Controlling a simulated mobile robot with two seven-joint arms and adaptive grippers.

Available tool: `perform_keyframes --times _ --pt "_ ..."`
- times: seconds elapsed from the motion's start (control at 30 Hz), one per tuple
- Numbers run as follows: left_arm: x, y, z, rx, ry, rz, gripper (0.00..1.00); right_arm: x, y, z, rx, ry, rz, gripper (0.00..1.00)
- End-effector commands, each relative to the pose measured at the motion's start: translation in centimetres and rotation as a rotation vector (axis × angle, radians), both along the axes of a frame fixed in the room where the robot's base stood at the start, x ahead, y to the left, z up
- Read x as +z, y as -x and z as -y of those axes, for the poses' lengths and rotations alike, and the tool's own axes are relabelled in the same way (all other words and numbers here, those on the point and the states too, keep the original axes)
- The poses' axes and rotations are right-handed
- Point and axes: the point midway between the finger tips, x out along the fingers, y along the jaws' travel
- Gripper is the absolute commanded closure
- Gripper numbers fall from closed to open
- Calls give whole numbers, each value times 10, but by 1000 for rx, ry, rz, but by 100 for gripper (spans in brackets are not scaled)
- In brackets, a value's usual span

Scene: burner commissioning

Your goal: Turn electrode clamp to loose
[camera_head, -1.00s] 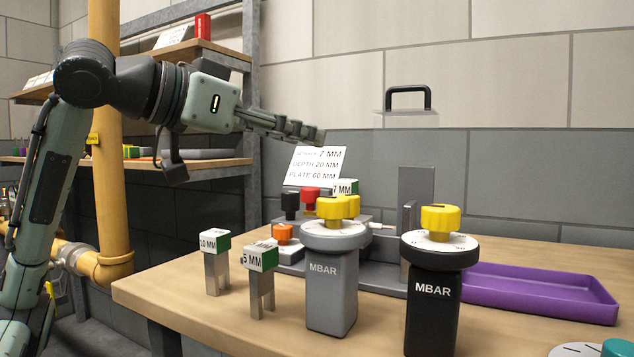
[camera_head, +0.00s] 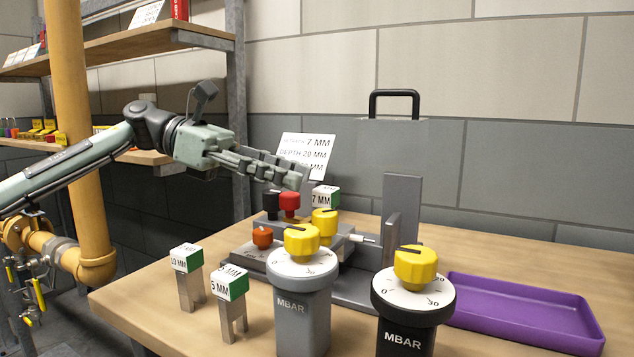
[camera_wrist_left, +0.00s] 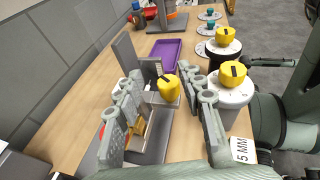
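The jig (camera_head: 350,287) stands on the bench and carries several knobs. A yellow knob (camera_head: 324,222) sits on it beside a white-tipped rod (camera_head: 362,239); this looks like the electrode clamp, though no label on it is readable. It also shows in the left wrist view (camera_wrist_left: 165,89), framed between the fingers. My left gripper (camera_head: 288,175) is above and behind the knobs, fingers pointing right, apart from the clamp knob. In the left wrist view the left gripper (camera_wrist_left: 163,100) has its fingers spread with nothing held. My right gripper is not in view.
Two MBAR regulators, grey (camera_head: 302,297) and black (camera_head: 410,318), with yellow knobs stand in front. Black (camera_head: 272,204), red (camera_head: 289,203) and orange (camera_head: 262,237) knobs are close by. Gauge blocks (camera_head: 230,300) stand left, a purple tray (camera_head: 525,312) right, an upright plate (camera_head: 402,215) behind.

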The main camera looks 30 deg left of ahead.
Motion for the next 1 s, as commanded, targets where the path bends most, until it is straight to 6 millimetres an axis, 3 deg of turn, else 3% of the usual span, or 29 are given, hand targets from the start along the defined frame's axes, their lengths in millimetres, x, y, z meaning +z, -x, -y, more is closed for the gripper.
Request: perform_keyframes --times 0.07,0.17,0.6,1.0 --pt "-19 5 -8 -31 -81 -8 61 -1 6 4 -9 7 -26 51" --pt "-30 7 -9 -50 -120 -11 61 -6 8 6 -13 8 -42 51" --pt "-51 -9 45 -53 -116 -10 61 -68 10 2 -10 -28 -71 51" --pt "-59 -14 58 -50 -117 -10 61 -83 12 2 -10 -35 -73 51"
